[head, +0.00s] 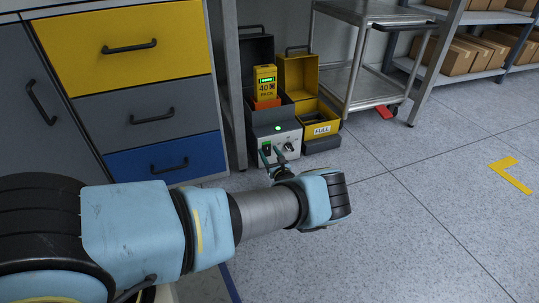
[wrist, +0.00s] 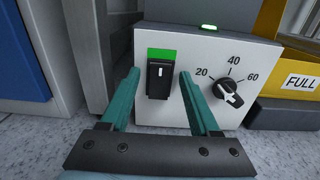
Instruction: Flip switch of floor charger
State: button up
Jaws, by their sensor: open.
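The floor charger (head: 282,145) stands on the floor, with a grey front panel and a lit green light on top. A yellow battery pack (head: 265,83) marked 40 sits in it. In the wrist view the charger panel (wrist: 213,100) carries a black rocker switch (wrist: 160,80) under a green label, and a dial (wrist: 228,92) marked 20, 40, 60 to its right. My gripper (wrist: 158,75) is open, its two teal fingers on either side of the switch in the picture. I cannot tell if they touch the panel. My gripper (head: 273,158) also shows in the head view, in front of the charger.
A yellow bin (head: 318,126) labelled FULL stands right of the charger. A drawer cabinet (head: 140,85) and a grey post are to the left. A metal cart (head: 350,85) is behind right. The floor (head: 420,210) at right is clear, with a yellow corner mark.

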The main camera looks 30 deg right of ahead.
jog(key=shift+c, duration=0.4)
grip_shut()
jog(key=shift+f, duration=0.1)
jog(key=f+t+b, duration=0.1)
jog(key=b, duration=0.3)
jog(key=shift+t, duration=0.3)
jog(key=t+b, duration=0.1)
jog(key=b, duration=0.1)
jog(key=shift+s+r+b, duration=0.1)
jog(key=shift+r+b, duration=0.05)
jog(key=shift+b, duration=0.2)
jog(key=shift+r, duration=0.1)
jog(key=shift+o, duration=0.4)
grip_release()
